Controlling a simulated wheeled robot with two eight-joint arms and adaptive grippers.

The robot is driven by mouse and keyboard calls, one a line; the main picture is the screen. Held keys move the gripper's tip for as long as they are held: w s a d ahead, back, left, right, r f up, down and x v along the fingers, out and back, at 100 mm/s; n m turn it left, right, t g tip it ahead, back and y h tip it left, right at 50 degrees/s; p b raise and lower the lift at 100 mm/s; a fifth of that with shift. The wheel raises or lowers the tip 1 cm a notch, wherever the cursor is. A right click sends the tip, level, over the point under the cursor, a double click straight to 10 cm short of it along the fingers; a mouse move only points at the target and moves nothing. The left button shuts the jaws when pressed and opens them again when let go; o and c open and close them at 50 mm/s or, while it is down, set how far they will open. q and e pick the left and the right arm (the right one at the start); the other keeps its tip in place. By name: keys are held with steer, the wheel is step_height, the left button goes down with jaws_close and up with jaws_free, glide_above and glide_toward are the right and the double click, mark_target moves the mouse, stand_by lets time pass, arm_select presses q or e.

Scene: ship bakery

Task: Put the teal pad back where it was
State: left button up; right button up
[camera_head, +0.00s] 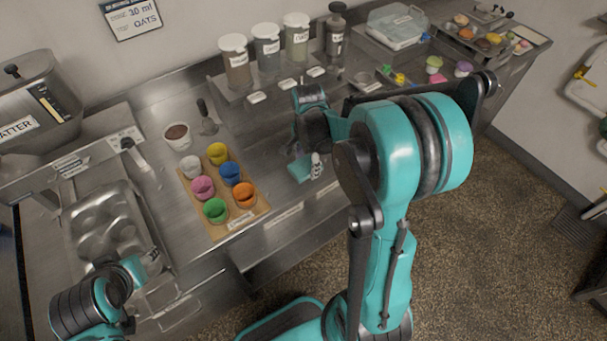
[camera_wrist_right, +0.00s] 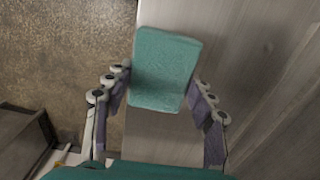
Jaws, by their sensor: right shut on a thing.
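The teal pad (camera_wrist_right: 166,68) is a flat rounded block between the fingers of my right gripper (camera_wrist_right: 160,95) in the right wrist view. The gripper is shut on it, a finger at each side. In the head view the pad (camera_head: 299,169) shows near the counter's front edge, beside the right gripper (camera_head: 312,168), and my arm hides part of the area. Whether the pad touches the counter is unclear. My left gripper (camera_head: 150,262) is at the lower left, by the muffin tin; its fingers are too small to read.
A wooden board (camera_head: 222,222) with several coloured cups lies left of the pad. A cup of brown powder (camera_head: 177,135) stands behind it. Labelled jars (camera_head: 267,47) line the back shelf. The muffin tin (camera_head: 105,222) is at left. Steel counter between board and pad is clear.

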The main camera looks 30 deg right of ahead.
mark_target(304, 172)
steer(key=shift+w+a+f, duration=0.3)
steer(key=shift+f, duration=0.1)
arm_select(q)
steer(key=shift+f+b, duration=0.75)
steer(key=shift+f, duration=0.05)
arm_select(e)
steer(key=shift+f, duration=1.85)
arm_select(q)
steer(key=shift+f, duration=0.2)
arm_select(e)
steer(key=shift+f, duration=0.2)
steer(key=o, duration=1.3)
arm_select(q)
steer(key=shift+r, duration=0.1)
arm_select(e)
steer(key=shift+r, duration=0.15)
